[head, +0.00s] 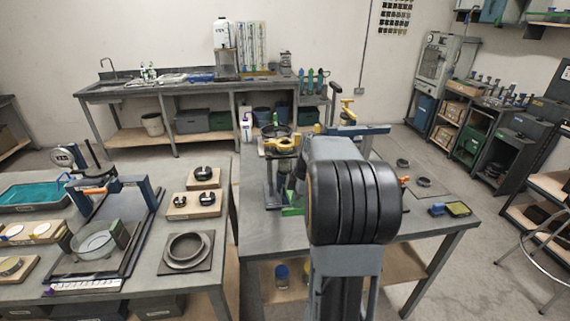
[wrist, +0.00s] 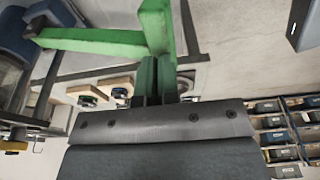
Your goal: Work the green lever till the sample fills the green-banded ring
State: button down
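The green lever (wrist: 95,42) crosses the upper left of the wrist view as a bright green bar. It joins a second green piece (wrist: 157,28) that runs down to my gripper's tips. My gripper (wrist: 156,62) shows as two dark green upright parts close together at that piece; whether they grip it or only touch it is unclear. In the head view my arm hides the gripper, and only a small green part (head: 293,211) shows left of it, low on the stand. A yellow holder with a dark round top (head: 280,145) stands above. I cannot make out the sample or a green-banded ring.
The right bench (head: 440,222) has a bare front corner and small dark rings (head: 424,182). The left bench holds a glass bowl (head: 95,243), a grey ring on a plate (head: 186,250) and a blue tray (head: 30,195). Shelves line the right wall.

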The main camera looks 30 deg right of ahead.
jog(key=shift+s+d+b+x, duration=0.1)
jog(key=shift+s+b+x, duration=0.1)
jog(key=shift+b+x, duration=0.65)
jog(key=shift+s+d+b+x, duration=0.1)
jog(key=shift+s+b+x, duration=0.1)
jog(key=shift+b+x, duration=0.6)
jog(key=shift+s+d+b+x, duration=0.2)
jog(key=shift+b+x, duration=0.35)
jog(key=shift+x, duration=0.6)
notch_tip(320, 180, up, 14)
jog(key=w+p, duration=0.1)
jog(key=p, duration=1)
jog(key=shift+w+d+r, duration=0.2)
jog(key=shift+w+d, duration=0.2)
jog(key=shift+r+p, duration=0.1)
jog(key=shift+p, duration=0.3)
jog(key=n+g+b, duration=0.1)
jog(key=n, duration=0.5)
send_near(298, 214)
jog(key=shift+w+a+f, duration=0.15)
jog(key=shift+w+f, duration=0.25)
jog(key=shift+w, duration=0.15)
jog(key=shift+w+a+f, duration=0.15)
jog(key=shift+w+f, duration=0.2)
jog(key=shift+w, duration=0.2)
